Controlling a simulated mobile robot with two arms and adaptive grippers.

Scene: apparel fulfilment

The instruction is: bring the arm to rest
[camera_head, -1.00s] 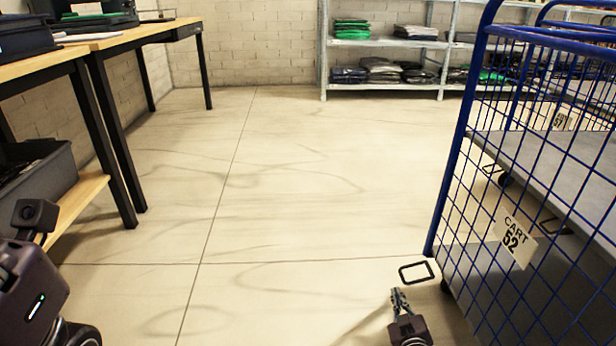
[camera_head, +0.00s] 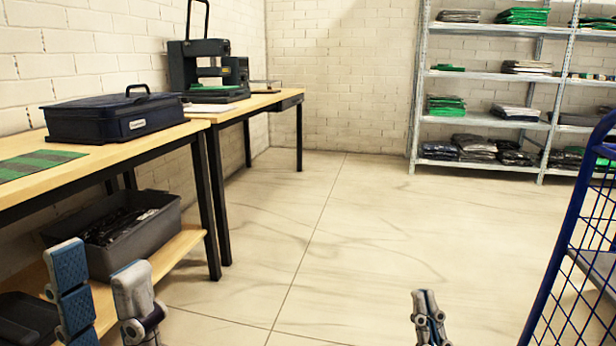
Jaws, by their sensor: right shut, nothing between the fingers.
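My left gripper (camera_head: 101,285) is at the bottom left, its blue-padded finger and grey finger spread apart with nothing between them. It shows in front of the table's lower shelf and the grey bin. My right gripper (camera_head: 426,308) is at the bottom, right of centre, pointing up in the picture. Its fingers are together and empty, over bare floor. The rest of both arms is mostly below the picture's edge.
A wooden table (camera_head: 105,160) on the left bears a dark case (camera_head: 115,118); a grey bin (camera_head: 125,245) sits below. A press (camera_head: 205,70) stands behind. Shelves (camera_head: 480,122) with folded clothes stand at the back. A blue cart (camera_head: 560,250) is at right. The middle floor is clear.

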